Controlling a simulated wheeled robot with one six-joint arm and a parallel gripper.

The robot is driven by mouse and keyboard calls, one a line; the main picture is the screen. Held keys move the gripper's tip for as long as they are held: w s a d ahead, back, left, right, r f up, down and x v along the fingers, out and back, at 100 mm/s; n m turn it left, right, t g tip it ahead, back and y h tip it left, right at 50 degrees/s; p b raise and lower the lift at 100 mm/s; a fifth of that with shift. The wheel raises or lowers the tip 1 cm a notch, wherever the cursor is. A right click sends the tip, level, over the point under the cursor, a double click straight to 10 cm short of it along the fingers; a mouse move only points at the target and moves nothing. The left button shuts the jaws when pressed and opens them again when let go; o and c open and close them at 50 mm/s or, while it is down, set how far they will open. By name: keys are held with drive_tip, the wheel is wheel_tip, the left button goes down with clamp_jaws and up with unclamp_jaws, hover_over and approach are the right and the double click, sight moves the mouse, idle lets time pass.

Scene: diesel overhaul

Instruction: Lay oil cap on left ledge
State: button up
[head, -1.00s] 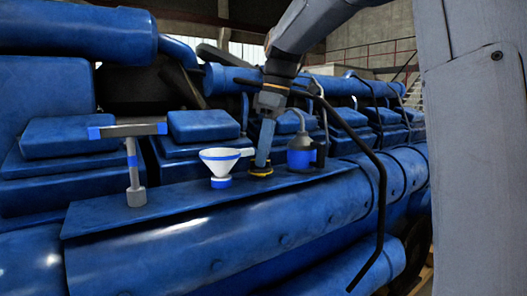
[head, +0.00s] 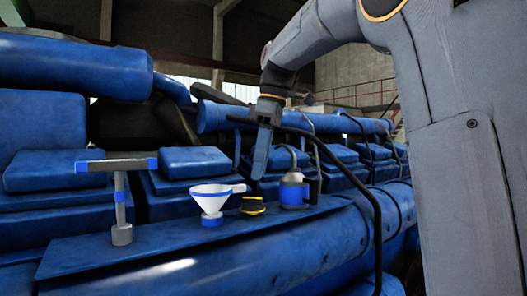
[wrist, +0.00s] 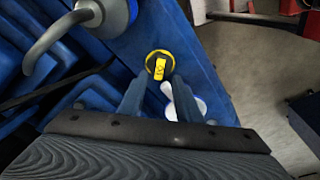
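The oil cap (head: 253,205), black with a yellow rim, lies on the blue ledge (head: 160,245) between the white funnel and the oil can. In the wrist view the oil cap (wrist: 160,66) shows its yellow grip bar facing up, just beyond my fingertips. My gripper (head: 258,176) points down above the cap, with a gap between them. In the wrist view my gripper (wrist: 157,82) has its two fingers apart, with nothing between them.
A white funnel (head: 210,197) stands left of the cap, and a grey-blue oil can (head: 293,190) stands close on its right. A T-shaped tool (head: 120,205) stands upright farther left. The ledge's front strip is bare; a black hose (head: 377,225) hangs at right.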

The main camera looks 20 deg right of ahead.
wheel_tip(320, 180, up, 6)
drive_tip(key=d, duration=0.1)
drive_tip(key=shift+s+b, duration=0.25)
drive_tip(key=shift+b, duration=0.15)
drive_tip(key=shift+f, duration=0.1)
idle(1.0)
